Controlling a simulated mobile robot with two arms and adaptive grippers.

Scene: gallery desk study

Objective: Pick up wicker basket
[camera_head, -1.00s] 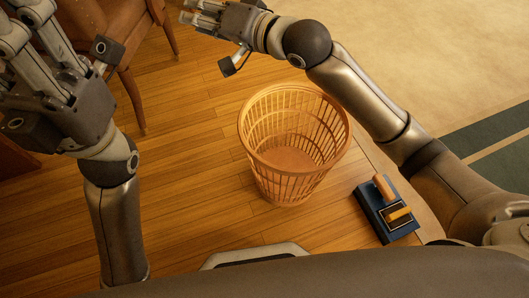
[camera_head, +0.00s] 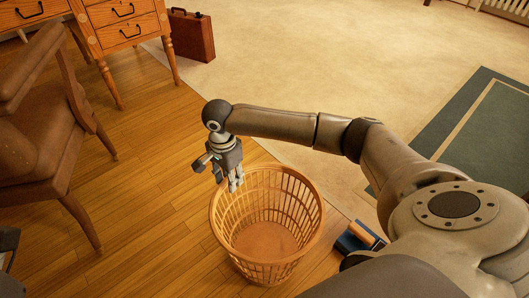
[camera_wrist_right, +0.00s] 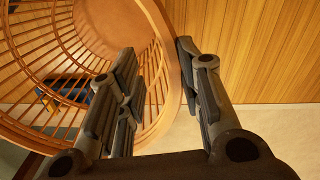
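The wicker basket (camera_head: 268,275) is a light brown, open-topped slatted bin standing upright on the wooden floor. It looks empty. My right gripper (camera_head: 232,184) points down at the basket's far left rim in the head view. In the right wrist view my right gripper (camera_wrist_right: 157,58) is open, with fingers apart on either side of the basket's rim (camera_wrist_right: 170,75). Whether they touch it, I cannot tell. My left gripper does not show clearly; only a dark sliver is at the lower left edge of the head view.
A blue box with an orange item (camera_head: 361,233) lies right of the basket, partly hidden by my arm. A brown chair (camera_head: 40,150) and a wooden desk (camera_head: 125,32) stand at left. A red-brown briefcase (camera_head: 192,36) stands behind. The floor left of the basket is clear.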

